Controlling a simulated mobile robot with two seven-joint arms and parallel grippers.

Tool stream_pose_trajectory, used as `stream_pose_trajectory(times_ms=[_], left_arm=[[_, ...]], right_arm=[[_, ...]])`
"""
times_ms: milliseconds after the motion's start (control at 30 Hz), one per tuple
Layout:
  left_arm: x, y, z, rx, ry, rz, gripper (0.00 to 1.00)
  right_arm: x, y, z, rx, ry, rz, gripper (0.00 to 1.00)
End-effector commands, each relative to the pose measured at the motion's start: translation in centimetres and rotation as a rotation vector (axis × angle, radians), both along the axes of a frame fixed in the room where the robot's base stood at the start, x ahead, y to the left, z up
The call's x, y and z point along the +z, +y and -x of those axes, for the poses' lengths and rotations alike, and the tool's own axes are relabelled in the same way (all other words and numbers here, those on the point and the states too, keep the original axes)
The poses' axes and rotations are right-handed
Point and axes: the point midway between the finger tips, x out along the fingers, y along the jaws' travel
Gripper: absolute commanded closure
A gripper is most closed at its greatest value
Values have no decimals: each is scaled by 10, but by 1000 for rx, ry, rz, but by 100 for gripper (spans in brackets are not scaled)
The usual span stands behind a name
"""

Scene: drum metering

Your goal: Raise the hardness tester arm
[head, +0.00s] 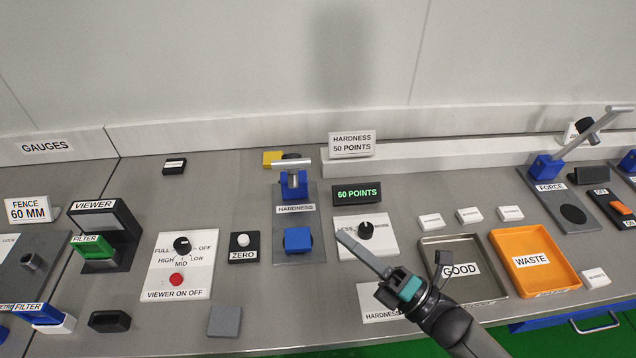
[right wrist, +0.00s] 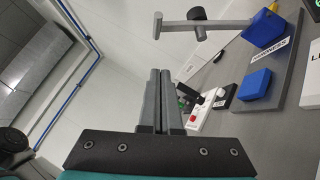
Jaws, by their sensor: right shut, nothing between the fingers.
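The hardness tester (head: 311,250) stands in the middle of the bench, a grey plate with a blue hinge block (head: 290,188) at the back and a blue pad (head: 298,240) in front. Its grey arm with a crossbar (head: 291,165) stands up from the hinge, away from the pad. The right wrist view shows the arm (right wrist: 192,23) sticking out from the plate, with a black knob on it. My right gripper (head: 342,236) is shut and empty, to the right of the tester and apart from it. My left gripper is out of view.
A display (head: 357,194) reading 60 POINTS and a dial panel (head: 382,246) lie right of the tester. The GOOD tray (head: 492,291) and orange WASTE tray (head: 568,282) are farther right. A ZERO button (head: 243,243) and viewer panel (head: 160,274) are to the left.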

Motion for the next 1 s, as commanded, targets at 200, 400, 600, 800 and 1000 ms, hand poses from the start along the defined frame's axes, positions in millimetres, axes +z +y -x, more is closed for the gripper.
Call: stream_pose_trajectory(times_ms=[200,400,600,800,1000], left_arm=[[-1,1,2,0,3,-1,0],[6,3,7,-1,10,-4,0],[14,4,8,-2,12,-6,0],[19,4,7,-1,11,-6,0],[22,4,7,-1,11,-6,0]], right_arm=[[6,2,1,18,-10,-40,100],[19,27,-22,18,-12,-39,100],[33,58,-50,16,-12,-37,100],[44,68,-75,17,-11,-33,100],[51,68,-90,17,-9,-33,100]])
